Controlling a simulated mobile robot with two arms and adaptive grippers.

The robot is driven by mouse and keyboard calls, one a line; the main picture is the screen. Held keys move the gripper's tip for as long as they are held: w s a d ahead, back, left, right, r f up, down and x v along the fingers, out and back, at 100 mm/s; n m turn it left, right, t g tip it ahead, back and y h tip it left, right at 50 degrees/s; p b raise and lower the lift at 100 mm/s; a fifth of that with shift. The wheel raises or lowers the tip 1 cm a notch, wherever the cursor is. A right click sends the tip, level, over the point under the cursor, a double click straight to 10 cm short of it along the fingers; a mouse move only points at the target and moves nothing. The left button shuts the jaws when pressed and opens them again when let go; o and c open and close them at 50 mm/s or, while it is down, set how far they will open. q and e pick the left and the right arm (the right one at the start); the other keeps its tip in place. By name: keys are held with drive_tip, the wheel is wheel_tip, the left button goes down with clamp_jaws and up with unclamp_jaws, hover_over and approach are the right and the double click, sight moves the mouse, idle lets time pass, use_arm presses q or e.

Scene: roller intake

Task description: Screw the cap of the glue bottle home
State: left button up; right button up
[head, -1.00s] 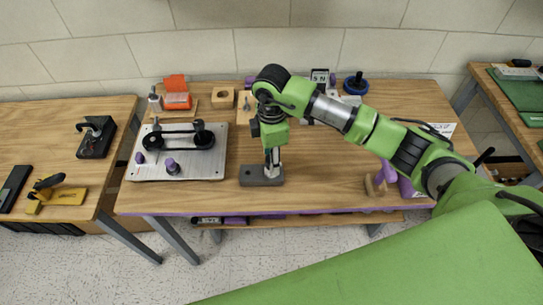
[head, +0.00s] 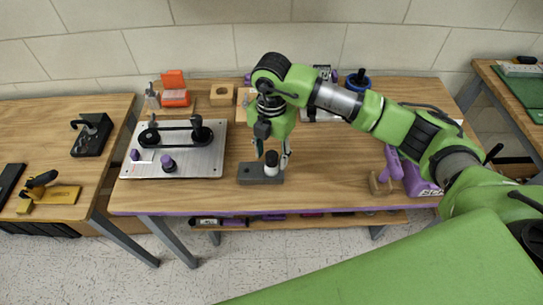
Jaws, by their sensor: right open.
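The glue bottle (head: 272,170) is a small white bottle standing upright in a dark grey block (head: 246,174) near the front edge of the bench. Its black cap (head: 271,157) sits on top; how tightly it is seated cannot be told. My right gripper (head: 272,156) is open above the block, with one finger on each side of the cap and apart from it. My left gripper is not in view.
A metal plate with a black belt and pulleys (head: 205,165) lies left of the block. A wooden block with a hole (head: 222,94) and an orange box (head: 174,87) stand behind. A purple tool (head: 392,163) is at right. Bench between is clear.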

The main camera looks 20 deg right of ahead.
drive_tip(key=n, duration=0.1)
drive_tip(key=n+b, duration=0.1)
drive_tip(key=n, duration=0.1)
drive_tip(key=shift+f, duration=0.25)
drive_tip(key=shift+r+n+b, duration=0.15)
drive_tip(key=shift+n+b, duration=0.4)
drive_tip(key=shift+n, duration=0.45)
drive_tip(key=n+b, duration=0.1)
drive_tip(key=n, duration=0.1)
drive_tip(key=n+b, duration=0.1)
drive_tip(key=shift+f+n, duration=0.2)
drive_tip(key=shift+n, duration=0.2)
drive_tip(key=n+b, duration=0.1)
drive_tip(key=n, duration=0.1)
drive_tip(key=shift+r+n+b, duration=0.2)
drive_tip(key=shift+n+b, duration=0.15)
drive_tip(key=shift+n, duration=0.05)
drive_tip(key=n+b, duration=0.2)
drive_tip(key=n, duration=0.2)
drive_tip(key=shift+f+b, duration=0.15)
drive_tip(key=shift+b, duration=0.25)
drive_tip(key=shift+n+b, duration=0.45)
drive_tip(key=shift+n, duration=0.65)
drive_tip(key=shift+r+n, duration=0.2)
drive_tip(key=shift+n, duration=0.2)
